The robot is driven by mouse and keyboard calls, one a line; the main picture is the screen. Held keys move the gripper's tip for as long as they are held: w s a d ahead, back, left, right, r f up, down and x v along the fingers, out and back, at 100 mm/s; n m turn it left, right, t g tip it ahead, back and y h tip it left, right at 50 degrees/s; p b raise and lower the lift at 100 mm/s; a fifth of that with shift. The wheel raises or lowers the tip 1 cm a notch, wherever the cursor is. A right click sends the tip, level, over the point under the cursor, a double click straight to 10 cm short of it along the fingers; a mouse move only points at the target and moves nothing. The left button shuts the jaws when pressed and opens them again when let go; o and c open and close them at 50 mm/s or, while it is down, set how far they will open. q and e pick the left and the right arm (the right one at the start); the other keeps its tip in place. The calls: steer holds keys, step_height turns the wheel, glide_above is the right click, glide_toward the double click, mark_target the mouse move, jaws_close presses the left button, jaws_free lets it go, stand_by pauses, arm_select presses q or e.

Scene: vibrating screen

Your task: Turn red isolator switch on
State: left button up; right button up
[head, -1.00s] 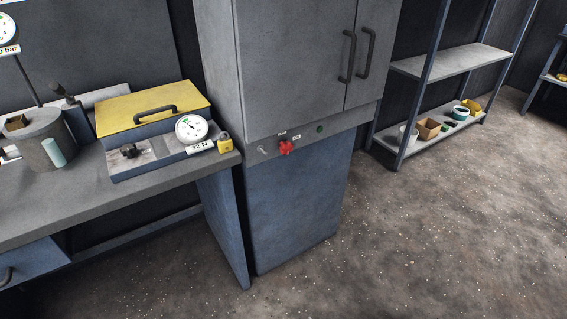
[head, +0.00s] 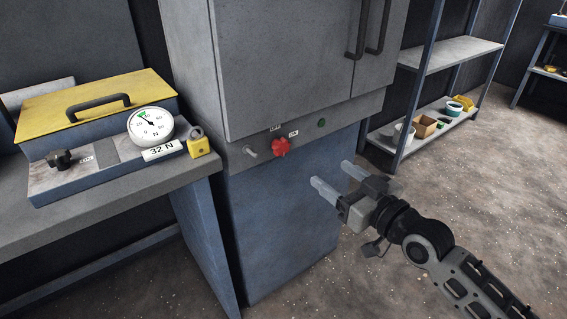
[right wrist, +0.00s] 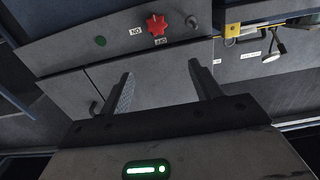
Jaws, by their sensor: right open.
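The red isolator switch (head: 281,147) is a star-shaped knob on the grey panel strip below the cabinet doors, between two small labels, the right one reading ON. It also shows in the right wrist view (right wrist: 157,25), near the top, with the panel upside down. My right gripper (head: 332,178) is open and empty, in front of the blue lower cabinet, to the right of and a little below the switch in the head view. In the right wrist view its two fingers (right wrist: 163,82) stand apart with the switch beyond them, untouched. My left gripper is not in view.
A small metal toggle (head: 250,151) and a green indicator (head: 321,123) flank the switch. At left a bench (head: 110,205) bears a yellow-lidded box (head: 75,118), a dial gauge (head: 150,124) and a yellow padlock (head: 199,147). Shelves (head: 455,53) stand at right. Floor before the cabinet is clear.

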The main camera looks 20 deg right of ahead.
step_height(320, 180, down, 3)
steer(key=b, duration=0.3)
glide_toward(284, 149)
steer(key=x, duration=0.8)
steer(key=shift+w+a, duration=0.15)
steer(key=shift+w, duration=0.15)
steer(key=c, duration=0.9)
